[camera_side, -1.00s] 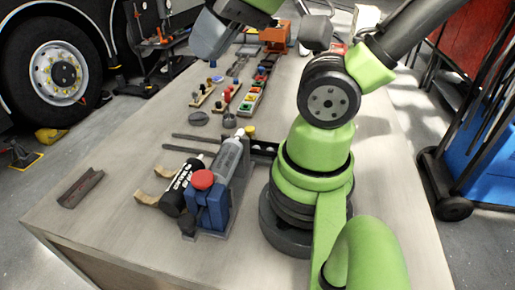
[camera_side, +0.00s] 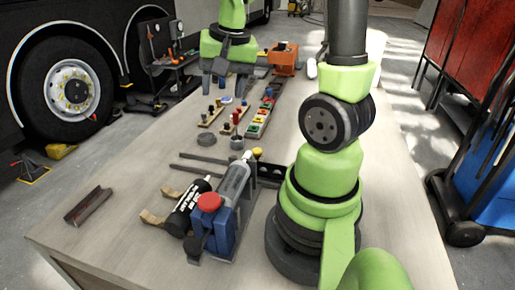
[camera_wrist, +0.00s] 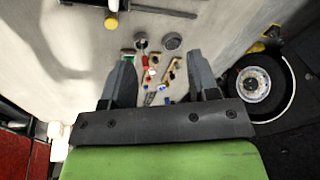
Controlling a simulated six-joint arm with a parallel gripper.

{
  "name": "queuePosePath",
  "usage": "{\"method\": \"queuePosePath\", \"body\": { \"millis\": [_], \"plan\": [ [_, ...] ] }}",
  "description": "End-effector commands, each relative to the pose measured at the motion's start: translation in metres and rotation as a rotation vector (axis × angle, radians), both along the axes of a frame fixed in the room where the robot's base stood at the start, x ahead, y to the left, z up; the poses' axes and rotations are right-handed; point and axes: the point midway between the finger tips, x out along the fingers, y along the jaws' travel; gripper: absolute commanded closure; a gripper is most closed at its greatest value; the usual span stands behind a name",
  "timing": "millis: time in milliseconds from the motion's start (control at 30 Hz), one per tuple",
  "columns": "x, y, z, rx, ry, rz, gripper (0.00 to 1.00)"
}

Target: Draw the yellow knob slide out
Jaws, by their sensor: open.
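A yellow knob (camera_side: 257,153) shows beside a dark bar with holes, just left of my arm's base. A yellow knob (camera_wrist: 111,22) on a dark stem also shows at the top left of the wrist view. Small wooden slide rails with knobs (camera_side: 234,124) lie further back on the bench; a red knob (camera_wrist: 146,62) stands out there. I cannot tell which rail, if any, carries a yellow knob. My gripper (camera_side: 223,86) is open and empty above the far part of the bench. In the wrist view its spread fingers (camera_wrist: 163,64) frame the small rails.
A multicoloured tray (camera_side: 259,122) lies right of the rails, and an orange block (camera_side: 284,60) stands behind. Round grey pieces (camera_side: 206,139) and dark rods (camera_side: 208,158) lie nearer. A blue stand with a red cap (camera_side: 211,225) and cylinders stands in front. Bare bench (camera_side: 125,205) lies left.

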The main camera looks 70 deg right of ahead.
Motion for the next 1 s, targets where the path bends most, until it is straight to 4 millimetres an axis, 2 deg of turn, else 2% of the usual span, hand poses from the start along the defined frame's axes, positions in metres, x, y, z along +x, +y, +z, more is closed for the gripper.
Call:
{"method": "queuePosePath", "body": {
  "millis": [33,100,200,300,567,1000],
  "plan": [
    [-0.004,-0.02,-0.019,0.025,0.051,-0.09,0.45],
    [-0.011,-0.043,-0.04,0.054,0.101,-0.195,0.45],
    [-0.023,-0.067,-0.067,0.09,0.156,-0.315,0.45],
    [-0.034,-0.081,-0.087,0.117,0.191,-0.396,0.45],
    [-0.042,-0.09,-0.111,0.137,0.217,-0.45,0.45],
    [-0.042,-0.089,-0.182,0.138,0.216,-0.446,0.45]
  ]
}}
